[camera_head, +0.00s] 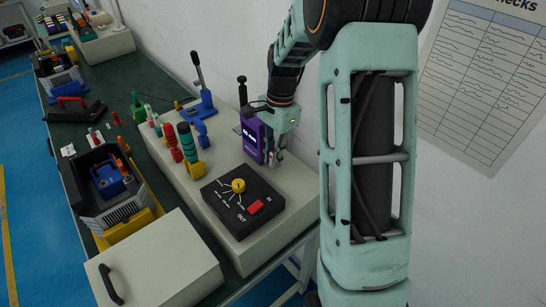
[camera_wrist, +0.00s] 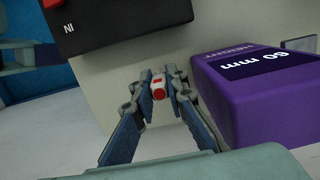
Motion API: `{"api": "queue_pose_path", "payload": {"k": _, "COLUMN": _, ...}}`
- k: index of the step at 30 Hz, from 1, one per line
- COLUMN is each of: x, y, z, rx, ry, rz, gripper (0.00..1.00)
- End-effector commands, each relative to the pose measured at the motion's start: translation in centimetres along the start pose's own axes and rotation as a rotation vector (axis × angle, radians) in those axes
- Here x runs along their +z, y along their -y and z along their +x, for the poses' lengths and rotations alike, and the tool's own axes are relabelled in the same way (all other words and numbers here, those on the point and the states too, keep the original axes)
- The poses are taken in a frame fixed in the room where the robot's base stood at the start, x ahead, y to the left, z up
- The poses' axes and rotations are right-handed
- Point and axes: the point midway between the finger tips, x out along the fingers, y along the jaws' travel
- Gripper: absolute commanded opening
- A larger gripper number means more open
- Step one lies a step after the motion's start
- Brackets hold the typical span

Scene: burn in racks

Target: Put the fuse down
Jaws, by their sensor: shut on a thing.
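My gripper (camera_head: 277,158) is low over the pale rack top (camera_head: 290,200), just right of the purple block. In the wrist view my gripper (camera_wrist: 160,84) is shut on a small white fuse with a red end (camera_wrist: 158,88), held between its fingertips. The pale surface lies behind the fuse; I cannot tell whether the fuse touches it. In the head view the fuse is too small to make out at the fingertips.
The purple block (camera_head: 252,138), marked 60 mm in the wrist view (camera_wrist: 260,105), stands close beside my fingers. A black control box (camera_head: 235,215) with a yellow knob and red switch is in front. Red and green cylinders and a blue lever clamp (camera_head: 201,105) stand to the left.

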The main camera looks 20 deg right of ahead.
Motion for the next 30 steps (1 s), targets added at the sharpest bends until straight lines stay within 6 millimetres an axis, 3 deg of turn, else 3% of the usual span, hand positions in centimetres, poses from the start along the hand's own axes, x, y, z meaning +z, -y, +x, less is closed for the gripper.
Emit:
{"api": "queue_pose_path", "payload": {"k": 13, "x": -0.1, "y": 0.0, "z": 1.0, "rx": -0.001, "ry": -0.001, "rz": 0.0, "gripper": 0.0}}
{"api": "queue_pose_path", "payload": {"k": 14, "x": -0.1, "y": 0.0, "z": 0.9, "rx": -0.001, "ry": -0.001, "rz": 0.0, "gripper": 0.15}}
{"api": "queue_pose_path", "payload": {"k": 18, "x": -0.1, "y": 0.0, "z": 0.8, "rx": -0.001, "ry": -0.001, "rz": 0.0, "gripper": 0.3}}
{"api": "queue_pose_path", "payload": {"k": 30, "x": -0.1, "y": 0.1, "z": -0.1, "rx": -0.003, "ry": -0.002, "rz": 0.001, "gripper": 0.3}}
